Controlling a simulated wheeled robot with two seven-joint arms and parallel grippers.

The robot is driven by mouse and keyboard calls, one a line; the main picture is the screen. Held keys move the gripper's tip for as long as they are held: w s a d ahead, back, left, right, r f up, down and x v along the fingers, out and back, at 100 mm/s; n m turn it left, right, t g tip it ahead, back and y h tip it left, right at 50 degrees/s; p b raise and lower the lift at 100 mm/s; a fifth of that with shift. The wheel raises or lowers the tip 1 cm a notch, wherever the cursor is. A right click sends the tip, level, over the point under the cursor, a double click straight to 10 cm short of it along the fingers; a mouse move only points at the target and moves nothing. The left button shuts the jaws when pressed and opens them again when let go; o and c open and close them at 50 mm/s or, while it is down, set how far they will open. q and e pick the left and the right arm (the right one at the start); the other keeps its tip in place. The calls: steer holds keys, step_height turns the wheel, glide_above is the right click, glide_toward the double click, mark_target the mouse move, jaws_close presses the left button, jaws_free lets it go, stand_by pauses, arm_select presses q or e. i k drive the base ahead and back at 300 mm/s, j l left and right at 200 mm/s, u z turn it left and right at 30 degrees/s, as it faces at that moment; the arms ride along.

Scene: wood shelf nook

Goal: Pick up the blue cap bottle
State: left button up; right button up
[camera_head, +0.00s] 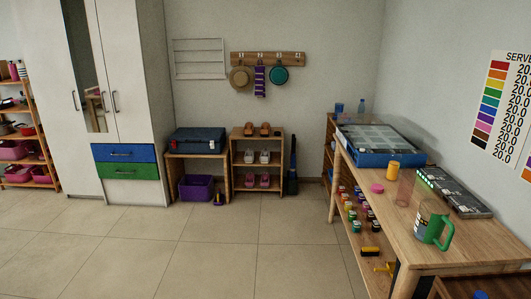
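A small pale-blue, see-through bottle (362,107) stands upright on top of the narrow wooden shelf at the back right, behind the long table. It is small in the picture, so I cannot be sure of its cap colour. A dark blue cup (339,108) stands to its left on the same shelf. Neither of my grippers shows in this view.
Small jars line the shelf below. The tiled floor (220,245) is clear.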

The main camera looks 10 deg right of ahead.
mark_target(394, 161)
steer(key=i, duration=1.45)
steer(key=i+j+z, duration=0.1)
steer(key=i+z, duration=0.35)
steer(key=i+j+z, duration=0.25)
steer(key=i+z, duration=0.15)
steer(key=i+j+z, duration=1.1)
steer(key=j+z, duration=0.25)
steer(key=j, duration=0.25)
